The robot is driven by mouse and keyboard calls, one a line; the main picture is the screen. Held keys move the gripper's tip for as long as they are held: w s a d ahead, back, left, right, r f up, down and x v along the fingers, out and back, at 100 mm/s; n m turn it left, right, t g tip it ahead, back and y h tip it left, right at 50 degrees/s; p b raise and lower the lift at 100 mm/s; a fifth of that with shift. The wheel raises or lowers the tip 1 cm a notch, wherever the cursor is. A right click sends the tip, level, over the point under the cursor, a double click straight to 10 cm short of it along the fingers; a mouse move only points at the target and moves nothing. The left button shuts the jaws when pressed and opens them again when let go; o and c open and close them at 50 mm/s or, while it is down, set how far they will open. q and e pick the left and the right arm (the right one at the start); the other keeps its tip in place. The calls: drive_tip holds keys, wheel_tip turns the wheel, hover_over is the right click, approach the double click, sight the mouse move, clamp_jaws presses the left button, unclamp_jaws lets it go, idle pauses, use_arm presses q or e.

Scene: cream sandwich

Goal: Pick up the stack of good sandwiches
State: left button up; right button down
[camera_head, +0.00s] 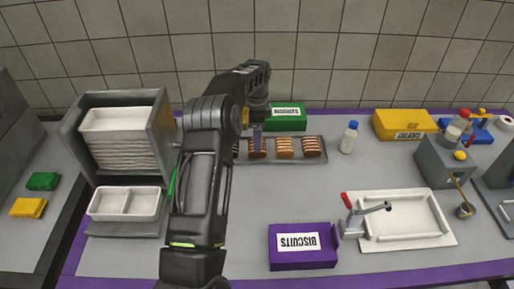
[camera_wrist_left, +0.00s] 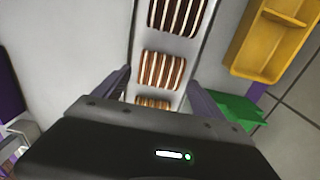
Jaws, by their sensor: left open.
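Sandwich stacks stand in a row on a long grey tray (camera_head: 270,161) at the back of the counter. The nearest to my gripper is a brown striped stack (camera_head: 257,149); right of it are a tan stack (camera_head: 284,148) and a reddish-brown stack (camera_head: 311,147). Another is mostly hidden behind my arm. My left gripper (camera_head: 257,130) points down above the brown stack, open and empty. In the left wrist view its fingers flank the tray, with one stack (camera_wrist_left: 162,70) ahead between them and another (camera_wrist_left: 152,103) partly hidden by the gripper body. Which stack is good I cannot tell.
A green box (camera_head: 286,118) stands close behind the tray, and a white bottle (camera_head: 349,137) right of it. A purple biscuits box (camera_head: 302,246), lever press (camera_head: 355,218) and white tray (camera_head: 405,218) occupy the front right. A grey rack (camera_head: 165,130) is left. The middle counter is clear.

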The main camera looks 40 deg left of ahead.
use_arm(q)
wheel_tip(320, 180, down, 5)
drive_tip(key=shift+w+r+b, duration=0.1)
drive_tip(key=shift+b, duration=0.7)
drive_tip(key=shift+c, duration=0.2)
drive_tip(key=c, duration=1.1)
drive_tip(key=shift+r, duration=0.1)
wheel_tip(320, 180, up, 2)
drive_tip(key=shift+r+p, duration=0.2)
drive_tip(key=shift+p, duration=0.55)
wheel_tip(320, 180, up, 8)
drive_tip(key=shift+f, duration=0.2)
